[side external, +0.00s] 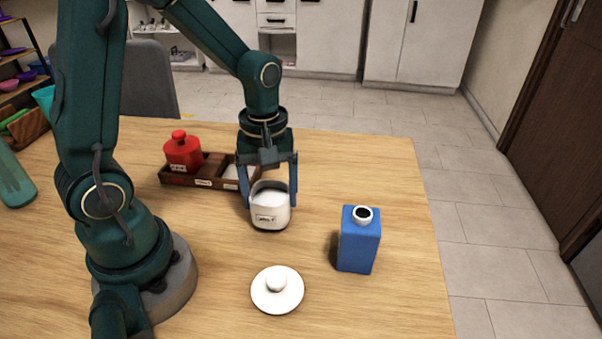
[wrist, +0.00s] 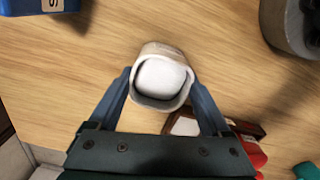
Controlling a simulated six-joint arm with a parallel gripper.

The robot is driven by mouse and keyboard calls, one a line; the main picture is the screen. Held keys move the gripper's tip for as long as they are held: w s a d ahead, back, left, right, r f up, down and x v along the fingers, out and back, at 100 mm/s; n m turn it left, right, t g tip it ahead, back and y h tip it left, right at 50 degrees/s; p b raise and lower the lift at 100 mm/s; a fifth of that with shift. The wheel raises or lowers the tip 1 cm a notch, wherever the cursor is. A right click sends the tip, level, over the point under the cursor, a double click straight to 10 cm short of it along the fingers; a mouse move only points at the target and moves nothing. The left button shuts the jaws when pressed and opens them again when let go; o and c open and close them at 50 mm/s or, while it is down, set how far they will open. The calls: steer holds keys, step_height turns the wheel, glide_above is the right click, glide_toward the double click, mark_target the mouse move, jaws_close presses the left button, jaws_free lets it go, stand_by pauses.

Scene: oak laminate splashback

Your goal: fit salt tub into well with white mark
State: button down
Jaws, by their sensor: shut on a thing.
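The salt tub (side external: 270,217) is white, open at the top and filled with white salt, with a small label on its front. It is upright, in front of the tray's right end. My gripper (side external: 269,197) is shut on it, one blue finger on each side. The wrist view shows the tub (wrist: 149,52) between the fingertips (wrist: 160,80). I cannot tell whether its base touches the table. The dark wooden tray (side external: 200,184) has wells in a row. The right well holds a white mark (side external: 236,172), partly hidden by my gripper; it also shows in the wrist view (wrist: 185,126).
A red labelled container (side external: 184,155) stands in the tray's left well. A white lid with a knob (side external: 277,290) lies on the table in front. A blue container (side external: 358,240) stands to the right. The table beyond the tray's right end is clear.

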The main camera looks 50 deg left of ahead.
steer(key=r, duration=0.3)
steer(key=shift+a+r, duration=0.2)
steer(key=shift+r, duration=0.05)
steer(key=s+a+r, duration=0.6)
steer(key=a, duration=0.3)
glide_above(218, 171)
steer(key=w+d, duration=0.2)
steer(key=w, duration=0.2)
step_height(218, 171, down, 9)
steer(key=shift+s+f, duration=0.15)
steer(key=shift+f, duration=0.05)
steer(key=shift+f, duration=0.15)
jaws_free()
